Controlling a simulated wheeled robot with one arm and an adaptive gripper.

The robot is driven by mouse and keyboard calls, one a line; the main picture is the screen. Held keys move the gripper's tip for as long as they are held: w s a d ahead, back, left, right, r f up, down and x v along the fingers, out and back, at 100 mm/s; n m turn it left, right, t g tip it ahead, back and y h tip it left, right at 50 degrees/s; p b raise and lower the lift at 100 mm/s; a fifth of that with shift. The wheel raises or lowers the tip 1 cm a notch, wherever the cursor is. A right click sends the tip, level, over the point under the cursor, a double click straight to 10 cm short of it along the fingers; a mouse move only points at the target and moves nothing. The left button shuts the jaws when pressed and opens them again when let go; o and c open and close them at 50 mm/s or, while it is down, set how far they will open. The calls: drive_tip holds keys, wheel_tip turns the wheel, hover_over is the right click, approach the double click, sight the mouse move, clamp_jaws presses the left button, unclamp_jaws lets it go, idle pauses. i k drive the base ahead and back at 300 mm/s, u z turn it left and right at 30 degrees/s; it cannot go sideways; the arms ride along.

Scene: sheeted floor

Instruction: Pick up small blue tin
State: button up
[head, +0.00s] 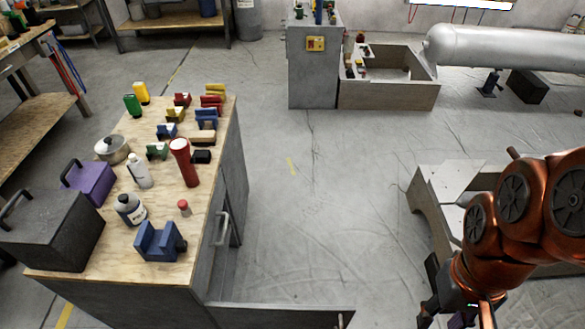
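No item is clearly a small blue tin. The nearest match is a small round blue-grey container (130,209) with a dark top and pale label, upright on the wooden-topped workbench (85,277) at left. A blue block-shaped holder (158,243) sits to its right, nearer the bench's front edge. My gripper (455,312) is at the bottom right, over the floor and far from the bench. It is partly cut off by the frame, and its fingers do not show clearly enough to tell open from shut.
The bench also holds a black toolbox (52,232), a purple box (90,184), a white bottle (139,171), a red flashlight (185,163) and several coloured blocks. Floor (300,220) between bench and arm is clear.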

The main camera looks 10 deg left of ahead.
sight(134, 218)
drive_tip(key=u, duration=0.3)
drive_tip(key=k, duration=0.3)
drive_tip(key=u, duration=1.1)
